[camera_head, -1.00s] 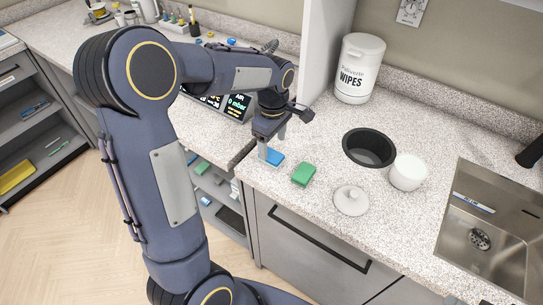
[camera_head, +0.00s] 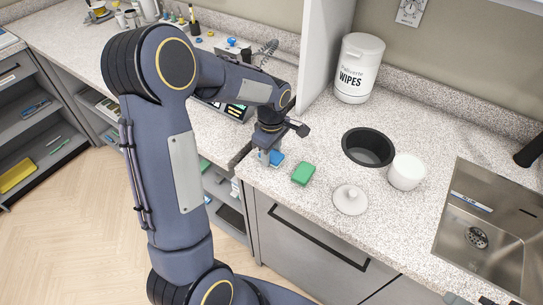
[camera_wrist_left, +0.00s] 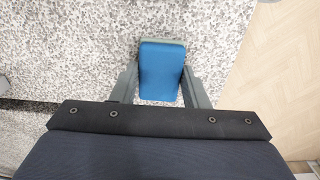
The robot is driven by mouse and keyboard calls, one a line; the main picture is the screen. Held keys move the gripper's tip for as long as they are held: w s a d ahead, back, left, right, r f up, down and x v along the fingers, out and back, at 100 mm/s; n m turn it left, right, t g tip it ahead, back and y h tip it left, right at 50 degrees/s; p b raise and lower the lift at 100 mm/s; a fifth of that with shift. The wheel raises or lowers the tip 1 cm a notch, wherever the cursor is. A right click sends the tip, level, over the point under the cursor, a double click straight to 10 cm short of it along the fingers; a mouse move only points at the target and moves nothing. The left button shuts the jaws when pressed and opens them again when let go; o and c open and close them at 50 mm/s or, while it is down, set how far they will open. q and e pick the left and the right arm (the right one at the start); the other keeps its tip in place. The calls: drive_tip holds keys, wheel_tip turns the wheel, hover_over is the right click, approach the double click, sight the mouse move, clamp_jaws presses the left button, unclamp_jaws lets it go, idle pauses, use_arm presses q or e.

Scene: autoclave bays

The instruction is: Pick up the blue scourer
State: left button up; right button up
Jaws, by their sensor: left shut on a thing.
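The blue scourer (camera_head: 277,158) is at the left front corner of the speckled counter, beside the green scourer (camera_head: 303,173). My left gripper (camera_head: 268,158) reaches down over it and partly hides it. In the left wrist view the blue scourer (camera_wrist_left: 161,72) lies between the two fingers of my left gripper (camera_wrist_left: 161,88), which are shut on its sides. Its top is blue, with a grey-green edge at the far end. I cannot tell whether it touches the counter. My right gripper is not in view.
A white lid (camera_head: 350,200), a white round pot (camera_head: 406,172) and a dark round opening (camera_head: 369,147) are to the right. A wipes tub (camera_head: 359,68) stands at the back, next to an upright panel (camera_head: 326,45). A steel sink (camera_head: 490,225) is at far right.

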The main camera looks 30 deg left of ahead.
sight(272, 154)
use_arm(q)
drive_tip(key=shift+c, duration=0.4)
drive_tip(key=shift+r, duration=0.45)
wheel_tip(272, 154, up, 2)
drive_tip(key=shift+r, duration=0.25)
drive_tip(key=s+d+r+b, duration=0.3)
drive_tip(key=s+d+r, duration=0.4)
drive_tip(key=s, duration=0.5)
wheel_tip(272, 154, up, 3)
drive_tip(key=shift+d+f, duration=0.15)
drive_tip(key=shift+f, duration=0.05)
